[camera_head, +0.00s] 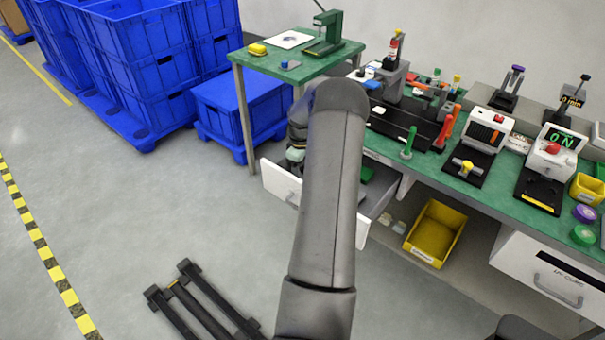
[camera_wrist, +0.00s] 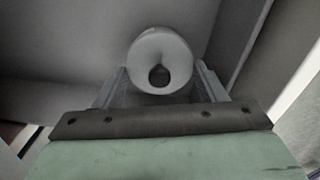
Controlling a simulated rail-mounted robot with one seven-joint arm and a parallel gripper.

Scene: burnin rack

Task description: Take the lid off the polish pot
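A round pale grey pot-like thing (camera_wrist: 161,45) with a dark drop-shaped spot in its middle shows in the wrist view. I cannot tell for sure whether it is the polish pot or its lid. The two fingers of my gripper (camera_wrist: 162,82) stand apart, one on each side of it. I cannot tell whether they touch it. In the head view my arm covers much of the open white drawer (camera_head: 281,184) under the bench, and my gripper is mostly hidden behind the arm. No polish pot can be made out there.
The green bench (camera_head: 475,195) carries several devices. A yellow bin (camera_head: 436,232) sits on the shelf below. A green side table (camera_head: 275,62) stands at the back, with stacked blue crates (camera_head: 150,60) to its left. The floor at left is mostly clear. Grey walls surround the thing in the wrist view.

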